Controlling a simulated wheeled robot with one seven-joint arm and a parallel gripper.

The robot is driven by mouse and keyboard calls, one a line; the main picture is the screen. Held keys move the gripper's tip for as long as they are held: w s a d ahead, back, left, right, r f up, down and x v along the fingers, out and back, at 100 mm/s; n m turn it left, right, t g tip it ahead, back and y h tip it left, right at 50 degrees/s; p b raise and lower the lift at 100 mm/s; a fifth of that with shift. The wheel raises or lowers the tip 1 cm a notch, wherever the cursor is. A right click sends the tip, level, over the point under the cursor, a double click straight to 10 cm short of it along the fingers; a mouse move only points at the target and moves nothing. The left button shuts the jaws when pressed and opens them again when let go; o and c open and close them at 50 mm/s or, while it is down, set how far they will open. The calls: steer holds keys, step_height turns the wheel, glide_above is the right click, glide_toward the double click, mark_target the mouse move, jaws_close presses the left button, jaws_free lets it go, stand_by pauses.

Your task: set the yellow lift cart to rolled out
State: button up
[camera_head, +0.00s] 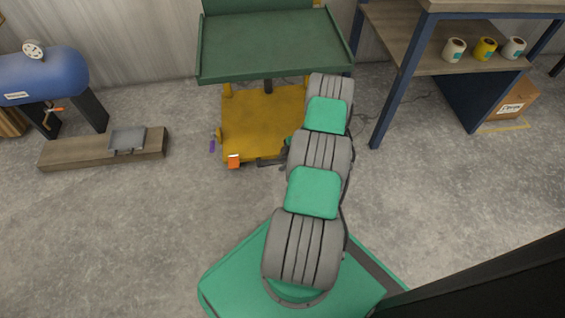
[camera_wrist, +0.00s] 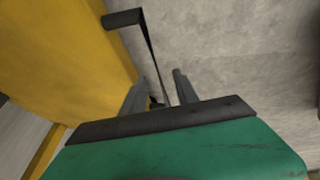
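The yellow lift cart (camera_head: 262,125) stands on the floor near the back wall, below a green tray-like top (camera_head: 270,45). Its yellow side (camera_wrist: 65,50) fills the upper left of the wrist view. A thin black bar (camera_wrist: 151,50) with a short dark grip (camera_wrist: 122,18) stands beside the yellow side. My gripper (camera_wrist: 157,88) has its two grey fingers apart, with the bar's lower end showing between them. Whether the fingers touch the bar I cannot tell. In the head view my arm hides the cart's right edge and most of the gripper.
A blue-framed shelf (camera_head: 395,85) with tape rolls (camera_head: 485,48) stands right of the cart. A cardboard box (camera_head: 512,100) is at the far right. A blue tank (camera_head: 45,75) and a wooden plank (camera_head: 85,150) are on the left. The floor (camera_head: 130,230) at front left is clear.

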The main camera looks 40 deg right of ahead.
steer(key=shift+c, duration=0.3)
jaws_close()
stand_by(1.0)
